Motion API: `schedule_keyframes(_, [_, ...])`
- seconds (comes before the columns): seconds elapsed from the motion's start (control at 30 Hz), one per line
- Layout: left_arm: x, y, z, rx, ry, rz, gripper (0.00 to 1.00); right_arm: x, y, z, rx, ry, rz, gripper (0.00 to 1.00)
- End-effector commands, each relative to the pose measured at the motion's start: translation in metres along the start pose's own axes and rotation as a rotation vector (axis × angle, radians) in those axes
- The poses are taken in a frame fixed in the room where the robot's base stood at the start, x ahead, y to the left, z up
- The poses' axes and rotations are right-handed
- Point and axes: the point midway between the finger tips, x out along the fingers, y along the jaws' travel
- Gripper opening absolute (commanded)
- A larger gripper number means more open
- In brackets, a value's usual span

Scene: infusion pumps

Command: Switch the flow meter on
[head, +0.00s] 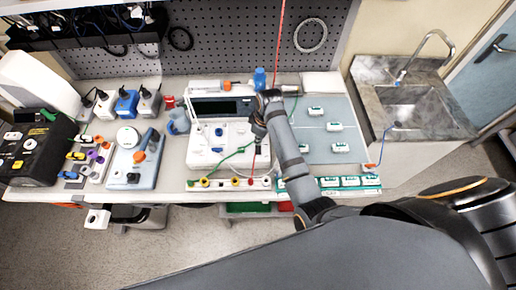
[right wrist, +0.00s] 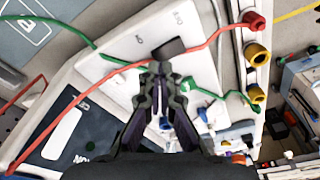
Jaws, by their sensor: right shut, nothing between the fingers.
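The flow meter (head: 205,155) is a white device with a dark display (head: 215,108), in the middle of the bench. Its pale sloping panel (right wrist: 125,50) fills the middle of the right wrist view. A dark knob (right wrist: 168,48) on that panel lies just past my fingertips. My right gripper (head: 258,138) is over the right side of the device, pointing down. In the right wrist view its fingers (right wrist: 162,72) are shut and empty, close to the knob. I cannot tell whether they touch it. My left gripper is not in view.
A red cable (right wrist: 110,76) and a green cable (right wrist: 65,28) run by the fingers to a strip with coloured sockets (right wrist: 255,60). A blue-grey device (head: 135,155) stands left of the flow meter. A mat (head: 325,110) with small white modules lies right; a sink (head: 405,105) is beyond.

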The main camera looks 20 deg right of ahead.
Motion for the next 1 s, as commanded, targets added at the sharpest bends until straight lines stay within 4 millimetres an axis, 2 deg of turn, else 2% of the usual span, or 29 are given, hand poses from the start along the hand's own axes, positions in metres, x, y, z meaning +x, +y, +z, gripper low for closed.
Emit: schedule_keyframes(1.0, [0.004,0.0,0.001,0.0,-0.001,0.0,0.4,0.011,0.0,0.002,0.0,-0.001,0.0,0.0])
